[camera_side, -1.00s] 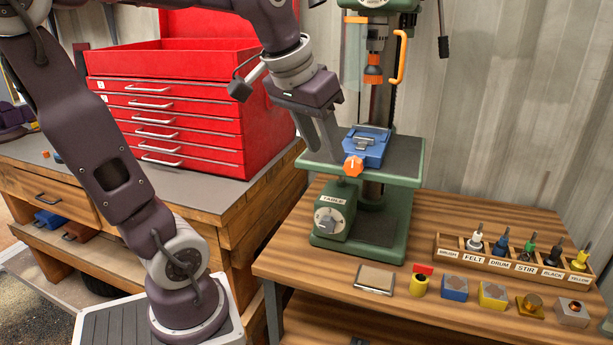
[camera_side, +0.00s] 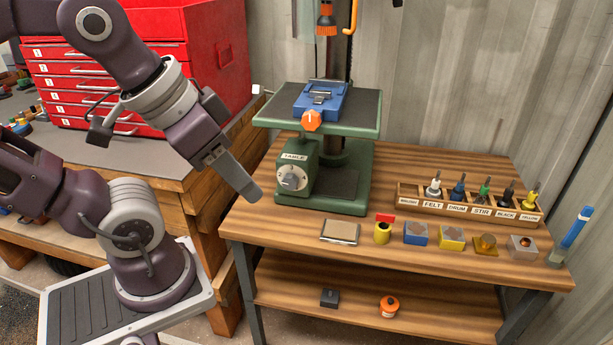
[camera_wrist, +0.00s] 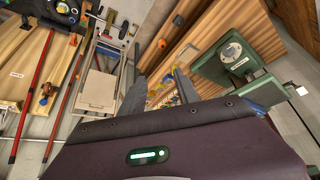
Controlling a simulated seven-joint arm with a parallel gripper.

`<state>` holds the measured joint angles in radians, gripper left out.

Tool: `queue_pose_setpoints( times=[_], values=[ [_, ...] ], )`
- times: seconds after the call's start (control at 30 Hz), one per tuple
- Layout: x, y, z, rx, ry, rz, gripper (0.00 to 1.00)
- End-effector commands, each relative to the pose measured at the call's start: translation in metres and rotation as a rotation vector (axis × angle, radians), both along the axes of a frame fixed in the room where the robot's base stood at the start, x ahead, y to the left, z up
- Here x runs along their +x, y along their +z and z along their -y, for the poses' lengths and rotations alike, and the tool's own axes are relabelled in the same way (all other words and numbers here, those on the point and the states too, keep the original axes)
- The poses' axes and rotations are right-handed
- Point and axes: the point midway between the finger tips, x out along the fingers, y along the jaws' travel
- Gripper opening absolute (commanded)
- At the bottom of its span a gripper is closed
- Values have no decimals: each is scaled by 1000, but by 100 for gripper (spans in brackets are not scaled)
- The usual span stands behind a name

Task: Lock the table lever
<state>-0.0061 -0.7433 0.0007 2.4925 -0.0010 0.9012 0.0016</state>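The table lever (camera_side: 292,178) is a grey knob with a short handle on a round dial. It sits on the front of the green box marked TABLE at the foot of the green drill press (camera_side: 350,185). In the wrist view the dial (camera_wrist: 232,53) shows at the upper right. My gripper (camera_side: 252,193) is to the left of the dial, apart from it and pointing down and right. In the wrist view my gripper (camera_wrist: 160,76) has its two dark fingers apart with nothing between them. The exact lever position is too small to tell.
A blue vise (camera_side: 320,100) with an orange knob sits on the press table above the dial. A flat plate (camera_side: 340,231), several small blocks and a rack of labelled tools (camera_side: 470,207) are on the bench to the right. A red tool chest (camera_side: 215,50) stands behind my arm.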

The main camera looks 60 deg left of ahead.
Motion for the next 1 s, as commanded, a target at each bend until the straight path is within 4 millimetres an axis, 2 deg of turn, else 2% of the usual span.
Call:
queue_pose_setpoints(
  times=[0.07,0.17,0.27,0.3,0.37,0.4,0.47,0.5,0.6,0.7,0.8,0.9,1.0],
  values=[
    [-3,-3,2,1,-10,1,38],
    [7,8,-2,-19,20,-15,38],
    [50,46,-26,-101,143,-75,38],
    [75,65,-47,-145,217,-106,38],
    [111,88,-88,-206,334,-152,38],
    [133,98,-120,-236,409,-178,38],
    [158,108,-171,-264,512,-215,38],
    [172,109,-207,-273,576,-238,38],
    [189,101,-282,-261,689,-308,38],
    [193,84,-329,-233,744,-378,38],
    [192,68,-355,-206,763,-437,38],
    [191,59,-364,-196,766,-466,38],
    [192,51,-364,-198,765,-469,38]
  ],
)
